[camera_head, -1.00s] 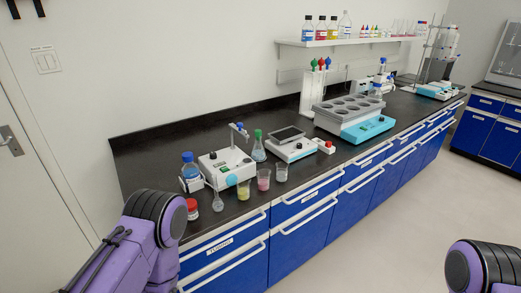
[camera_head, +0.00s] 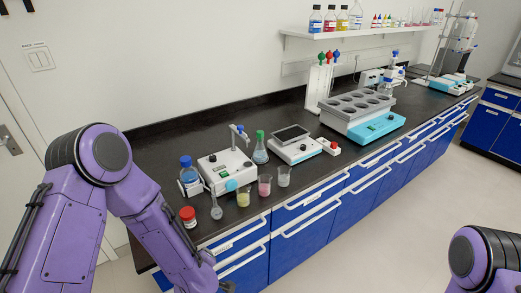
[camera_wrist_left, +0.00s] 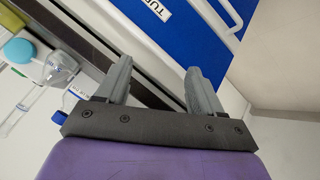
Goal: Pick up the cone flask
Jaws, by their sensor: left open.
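A small clear long-necked flask (camera_head: 216,211) stands near the front edge; what looks like the same flask shows at the left of the left wrist view (camera_wrist_left: 62,70). My left gripper (camera_wrist_left: 160,66) is open and empty in front of the bench, facing the counter edge and a blue drawer. It is apart from both flasks. In the head view its fingers are mostly cut off at the bottom. My right gripper is out of view.
A red-capped jar (camera_head: 188,217), blue-capped bottle (camera_head: 189,177), stirrer unit (camera_head: 227,170), and beakers with yellow (camera_head: 243,197) and pink (camera_head: 264,186) contents crowd the near bench. A balance (camera_head: 294,145) stands to the right. Drawer handles (camera_head: 241,262) stick out below the counter.

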